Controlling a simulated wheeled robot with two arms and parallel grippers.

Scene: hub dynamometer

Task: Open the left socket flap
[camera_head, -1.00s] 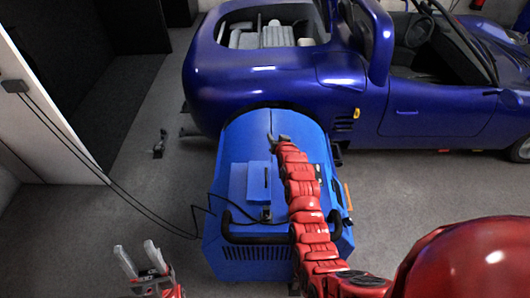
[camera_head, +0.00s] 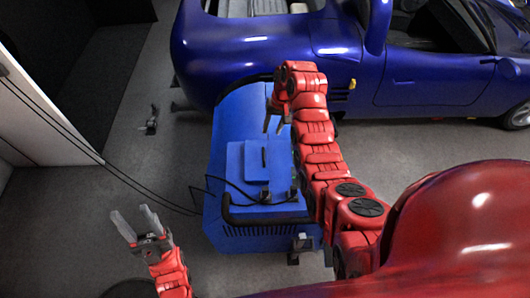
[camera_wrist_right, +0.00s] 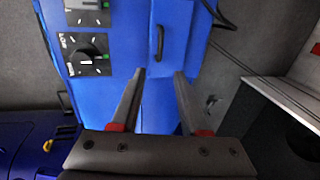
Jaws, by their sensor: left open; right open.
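A blue hub dynamometer (camera_head: 232,130) stands behind the car. A blue flap (camera_head: 256,165) with a thin dark handle (camera_head: 264,157) is on a raised box on its top and looks closed. My right gripper (camera_head: 273,128) is open and empty above the dynamometer, just beyond the flap, fingers pointing down. In the right wrist view, the flap (camera_wrist_right: 178,25) and its dark bar handle (camera_wrist_right: 160,42) lie ahead of the open fingers (camera_wrist_right: 160,74), with the handle between their lines and not gripped. My left gripper (camera_head: 133,226) is open and empty, left of the dynamometer.
Black cables run from the left wall to the box top. A dark tube handle (camera_head: 265,217) crosses the dynamometer's near edge. Two dials (camera_wrist_right: 85,55) sit on its panel. A blue car (camera_head: 400,80) stands behind. Grey floor (camera_head: 90,235) is free at left.

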